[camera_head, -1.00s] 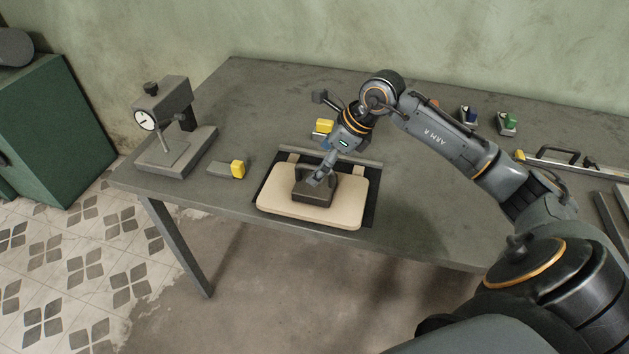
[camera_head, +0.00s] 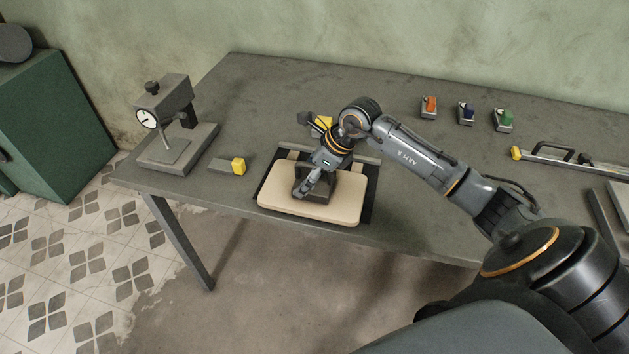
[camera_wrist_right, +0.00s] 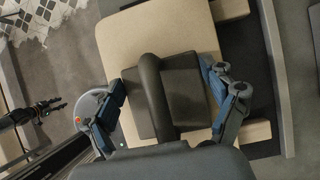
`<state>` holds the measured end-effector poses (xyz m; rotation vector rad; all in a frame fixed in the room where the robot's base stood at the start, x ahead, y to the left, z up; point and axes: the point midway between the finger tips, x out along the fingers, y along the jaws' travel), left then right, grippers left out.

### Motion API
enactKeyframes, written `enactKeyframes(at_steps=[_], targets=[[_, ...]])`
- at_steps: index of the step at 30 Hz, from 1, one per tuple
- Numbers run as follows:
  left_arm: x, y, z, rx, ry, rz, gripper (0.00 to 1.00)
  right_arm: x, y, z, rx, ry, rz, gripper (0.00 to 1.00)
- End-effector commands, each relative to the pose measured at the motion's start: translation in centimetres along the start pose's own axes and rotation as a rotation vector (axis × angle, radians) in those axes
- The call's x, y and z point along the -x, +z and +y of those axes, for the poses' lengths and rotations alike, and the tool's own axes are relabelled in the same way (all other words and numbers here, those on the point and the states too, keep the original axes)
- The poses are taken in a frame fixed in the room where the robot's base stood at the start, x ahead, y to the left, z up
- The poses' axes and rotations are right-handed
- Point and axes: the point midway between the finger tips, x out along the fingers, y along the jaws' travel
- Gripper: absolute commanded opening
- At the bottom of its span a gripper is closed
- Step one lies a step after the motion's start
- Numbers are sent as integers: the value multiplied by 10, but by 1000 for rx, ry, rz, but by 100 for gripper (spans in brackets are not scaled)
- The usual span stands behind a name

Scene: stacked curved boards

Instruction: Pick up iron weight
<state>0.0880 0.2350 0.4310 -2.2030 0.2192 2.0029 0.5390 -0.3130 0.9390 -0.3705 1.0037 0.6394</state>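The iron weight (camera_head: 323,190), a dark block with a raised handle, sits on the cream curved boards (camera_head: 280,203) on the table. In the right wrist view the weight (camera_wrist_right: 184,92) shows from above, its handle running across its middle. My right gripper (camera_head: 306,187) is down at the weight and hides part of it. In the wrist view my right gripper (camera_wrist_right: 166,96) is open, one finger on each side of the weight; I cannot tell whether they touch it. A dark, small gripper-like part, probably my left gripper (camera_wrist_right: 55,104), shows at the wrist view's left edge.
A dial gauge stand (camera_head: 178,132) and a yellow-ended block (camera_head: 238,166) are left of the boards. Another yellow block (camera_head: 321,125) is behind my right wrist. Small orange, blue and green-topped clamps (camera_head: 466,114) stand at the back right. The table's front edge is close to the boards.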

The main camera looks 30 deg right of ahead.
Motion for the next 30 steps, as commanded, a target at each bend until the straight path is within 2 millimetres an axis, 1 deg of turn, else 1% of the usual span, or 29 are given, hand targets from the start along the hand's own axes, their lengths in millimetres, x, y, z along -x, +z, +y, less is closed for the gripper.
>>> enactKeyframes(at_steps=[1, 2, 3, 6, 14, 20, 25, 29, 30], targets=[[0, 0, 0, 0, 0, 0, 37, 0, 0, 0, 0, 0, 0, 53], [0, 0, 0, 0, 0, 0, 37, 0, 0, 0, 0, 0, 0, 47], [0, 0, 0, 0, 0, 0, 37, 0, 0, 0, 0, 0, 0, 39], [0, 0, 0, 0, 0, -1, 37, 2, 2, -1, 1, -2, -5, 21], [0, 1, 0, 0, 0, -2, 37, 2, 2, -1, 1, -2, -5, 21], [-7, 2, 0, -1, 0, -2, 37, 10, 7, -2, 3, -6, -6, 21], [-20, 4, 1, -1, 0, -3, 37, 28, 17, -2, 4, -8, -8, 21], [-25, 5, 1, -1, 1, -4, 37, 54, 12, 9, 7, -7, -2, 21], [-28, 5, 1, -1, 1, -4, 37, 64, 10, 11, 5, -10, -3, 21]])
